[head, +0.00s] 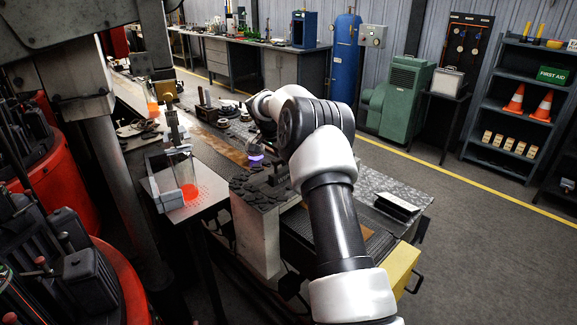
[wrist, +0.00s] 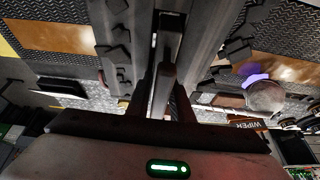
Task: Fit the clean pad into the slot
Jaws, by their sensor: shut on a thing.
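In the wrist view my gripper (wrist: 163,100) is shut on a narrow grey piece (wrist: 164,82). The piece stands lengthwise between the dark fingers. I cannot tell from its look whether it is the clean pad. Beyond it runs a long grey metal part with a dark gap along its middle; whether that gap is the slot is unclear. I cannot tell whether the held piece touches it. In the head view my arm reaches over the bench, and its own links hide the gripper and the held piece.
Dark lumps (head: 262,190) lie on the block at the bench's near part. A purple object (head: 256,160) is on the bench, also seen in the wrist view (wrist: 254,79). A label reading WIPER (wrist: 247,124) shows there too. Red machines (head: 120,285) stand at left; open floor (head: 480,240) at right.

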